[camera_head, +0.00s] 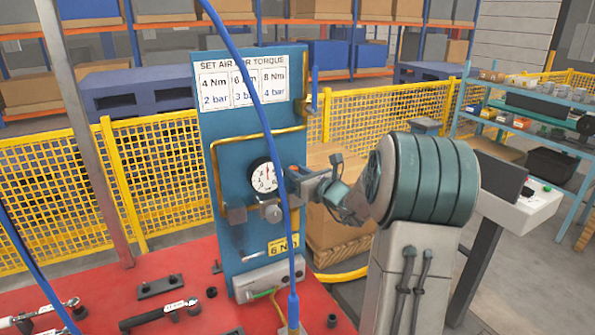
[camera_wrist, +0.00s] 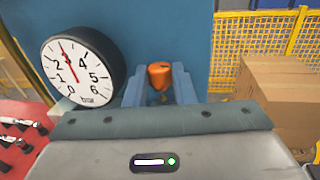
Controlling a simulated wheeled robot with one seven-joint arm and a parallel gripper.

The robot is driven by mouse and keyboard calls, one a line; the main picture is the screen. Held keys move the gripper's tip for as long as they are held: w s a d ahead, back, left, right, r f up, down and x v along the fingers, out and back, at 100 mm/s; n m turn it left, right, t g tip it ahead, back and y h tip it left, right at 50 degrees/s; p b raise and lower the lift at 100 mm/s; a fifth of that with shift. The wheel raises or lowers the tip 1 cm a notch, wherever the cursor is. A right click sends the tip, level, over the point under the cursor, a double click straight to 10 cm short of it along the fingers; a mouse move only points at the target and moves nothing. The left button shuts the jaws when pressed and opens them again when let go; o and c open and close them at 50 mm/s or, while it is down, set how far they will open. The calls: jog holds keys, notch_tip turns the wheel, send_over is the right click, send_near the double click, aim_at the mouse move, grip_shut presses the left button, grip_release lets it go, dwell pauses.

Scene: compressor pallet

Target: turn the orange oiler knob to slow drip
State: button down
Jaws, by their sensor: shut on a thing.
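The orange oiler knob (camera_wrist: 160,74) shows in the wrist view between the two fingers of my gripper (camera_wrist: 161,84). My gripper is shut on the knob, in front of the blue panel. In the head view my gripper (camera_head: 296,177) reaches the panel's right side, just right of the gauge, and the knob is mostly hidden there. The round pressure gauge (camera_head: 263,176) is left of my gripper; in the wrist view the gauge (camera_wrist: 80,68) has its needle pointing up and left, near 3. The knob's setting marks cannot be made out.
The blue panel (camera_head: 225,120) carries a torque chart (camera_head: 243,83), brass pipes and a "6 Nm" tag (camera_head: 283,246). A blue hose (camera_head: 262,100) hangs across its front. The red pallet top (camera_head: 190,250) holds several tools. A cardboard box (camera_head: 325,215) stands behind my gripper.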

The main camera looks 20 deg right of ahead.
jog(key=shift+w+d+n+g+y+p, duration=0.15)
jog(key=shift+n+g+y+p, duration=0.25)
jog(key=shift+n+y, duration=0.5)
jog(key=shift+s+d+n+g+y+p, duration=0.2)
jog(key=shift+n+g+y, duration=0.25)
jog(key=shift+y, duration=0.75)
jog(key=shift+n+y, duration=0.25)
jog(key=shift+y, duration=0.05)
jog(key=c, duration=1.5)
grip_release()
jog(key=b+v, duration=0.3)
jog(key=v, duration=1)
jog(key=shift+s+b, duration=0.25)
jog(key=shift+b, duration=0.1)
jog(key=shift+r, duration=0.1)
